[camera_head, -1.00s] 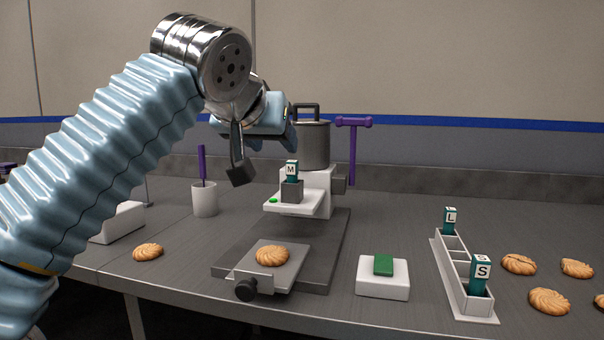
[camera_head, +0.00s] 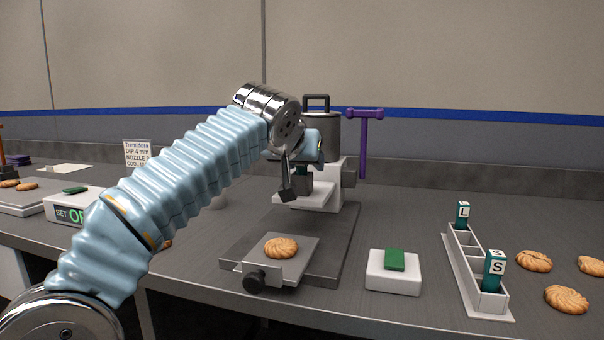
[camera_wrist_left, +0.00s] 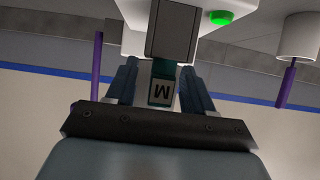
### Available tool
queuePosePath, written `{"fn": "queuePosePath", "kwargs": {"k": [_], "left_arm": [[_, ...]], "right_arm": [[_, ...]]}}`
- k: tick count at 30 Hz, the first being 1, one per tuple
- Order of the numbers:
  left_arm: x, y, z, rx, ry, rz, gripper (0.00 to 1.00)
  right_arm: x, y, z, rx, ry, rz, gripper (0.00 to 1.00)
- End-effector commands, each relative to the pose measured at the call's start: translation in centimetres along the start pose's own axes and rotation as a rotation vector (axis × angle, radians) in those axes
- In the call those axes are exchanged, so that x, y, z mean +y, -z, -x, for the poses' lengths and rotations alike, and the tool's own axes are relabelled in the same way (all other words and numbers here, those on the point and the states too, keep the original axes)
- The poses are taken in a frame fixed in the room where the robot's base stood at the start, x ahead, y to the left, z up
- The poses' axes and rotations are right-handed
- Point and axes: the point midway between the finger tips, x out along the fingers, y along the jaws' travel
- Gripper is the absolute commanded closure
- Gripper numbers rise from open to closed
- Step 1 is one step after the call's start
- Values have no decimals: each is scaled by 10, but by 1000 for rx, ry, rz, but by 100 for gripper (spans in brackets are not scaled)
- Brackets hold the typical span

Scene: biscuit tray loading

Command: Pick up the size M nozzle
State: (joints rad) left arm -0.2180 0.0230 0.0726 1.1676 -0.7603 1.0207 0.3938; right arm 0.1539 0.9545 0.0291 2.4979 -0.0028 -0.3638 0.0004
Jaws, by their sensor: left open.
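The size M nozzle (camera_wrist_left: 162,92) is a teal block with a white M label. It sits in the grey holder (camera_wrist_left: 172,30) of the white dispensing machine (camera_head: 325,196). In the head view my arm covers most of the nozzle, and only a little teal shows above the holder. My left gripper (camera_wrist_left: 160,82) is open, with its blue fingers on either side of the nozzle. I cannot tell whether either finger touches it. In the head view the left gripper (camera_head: 314,152) is at the holder. My right gripper is in neither view.
A nozzle rack (camera_head: 466,277) at the right holds the L (camera_head: 462,212) and S (camera_head: 494,266) nozzles. A biscuit (camera_head: 281,248) lies on the plate below the machine. A white box with a green button (camera_head: 395,260) stands between. A purple-handled tool (camera_head: 364,140) rises behind.

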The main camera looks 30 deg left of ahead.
Motion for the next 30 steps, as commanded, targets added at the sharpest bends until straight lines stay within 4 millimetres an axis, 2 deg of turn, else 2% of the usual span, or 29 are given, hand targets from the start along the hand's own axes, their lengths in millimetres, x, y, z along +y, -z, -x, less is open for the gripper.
{"fn": "queuePosePath", "kwargs": {"k": [8, 18, 26, 30], "left_arm": [[0, 0, -4, 1, 0, 0, 48], [0, 0, -4, 1, 0, 0, 100], [0, 1, -3, 1, 0, 0, 100], [0, 7, 0, 1, 0, 0, 100]], "right_arm": [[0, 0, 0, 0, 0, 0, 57], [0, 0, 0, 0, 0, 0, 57], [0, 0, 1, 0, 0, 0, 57], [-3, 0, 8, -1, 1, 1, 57]]}}
